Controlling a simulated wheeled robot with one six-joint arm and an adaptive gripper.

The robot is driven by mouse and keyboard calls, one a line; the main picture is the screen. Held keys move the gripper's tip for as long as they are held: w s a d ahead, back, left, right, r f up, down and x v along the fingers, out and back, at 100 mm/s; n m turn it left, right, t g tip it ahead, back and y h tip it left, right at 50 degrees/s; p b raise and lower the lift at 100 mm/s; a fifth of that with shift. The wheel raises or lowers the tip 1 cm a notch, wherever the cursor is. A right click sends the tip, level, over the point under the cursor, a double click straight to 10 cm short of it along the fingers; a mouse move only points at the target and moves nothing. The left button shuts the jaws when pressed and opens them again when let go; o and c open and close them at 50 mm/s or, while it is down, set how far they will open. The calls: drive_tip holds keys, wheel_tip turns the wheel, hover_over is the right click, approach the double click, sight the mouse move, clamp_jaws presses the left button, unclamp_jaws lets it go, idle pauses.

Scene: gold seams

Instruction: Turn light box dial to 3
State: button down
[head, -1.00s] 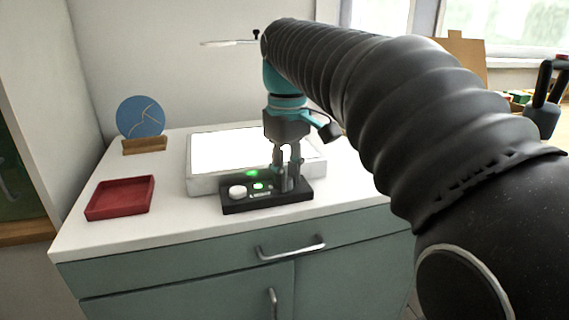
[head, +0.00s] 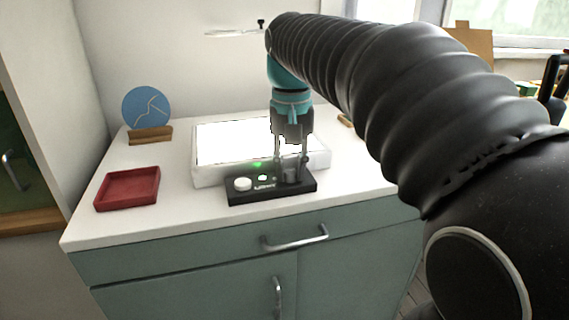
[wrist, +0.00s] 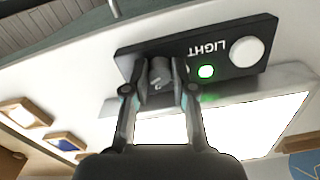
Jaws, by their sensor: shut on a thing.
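The light box (head: 207,180) sits on the white counter with its top lit bright white. Its black control panel (head: 270,194) is along the front edge, with a white round button (head: 243,184), a small green light and the word LIGHT. The dark dial (head: 291,176) is at the panel's right end in the head view; the wrist view shows the dial (wrist: 160,74) between the fingertips. My gripper (head: 291,170) points down over the panel and is shut on the dial. The dial's setting is too small to read.
A red tray (head: 127,204) lies to the left on the counter (head: 200,215). A blue cracked disc (head: 146,107) stands in a wooden holder behind it. Small framed pieces (wrist: 64,142) show in the wrist view. Drawers with handles are below the counter.

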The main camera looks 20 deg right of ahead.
sight(290, 171)
idle(0.3)
drive_tip(key=c, duration=0.9)
unclamp_jaws()
drive_tip(key=shift+c, duration=0.2)
wheel_tip(290, 171, up, 12)
drive_tip(key=s+f+n+t, duration=0.1)
drive_tip(key=s+f+t, duration=0.1)
drive_tip(key=s+f, duration=0.3)
drive_tip(key=s+f+t, duration=0.1)
drive_tip(key=s+f, duration=0.4)
drive_tip(key=f, duration=0.6)
drive_tip(key=s+f+n+t, duration=0.1)
drive_tip(key=s+f+t, duration=0.1)
drive_tip(key=s+f, duration=0.3)
wheel_tip(290, 171, down, 4)
drive_tip(key=shift+s+f+n+t, duration=0.1)
drive_tip(key=shift+s+n+t, duration=0.2)
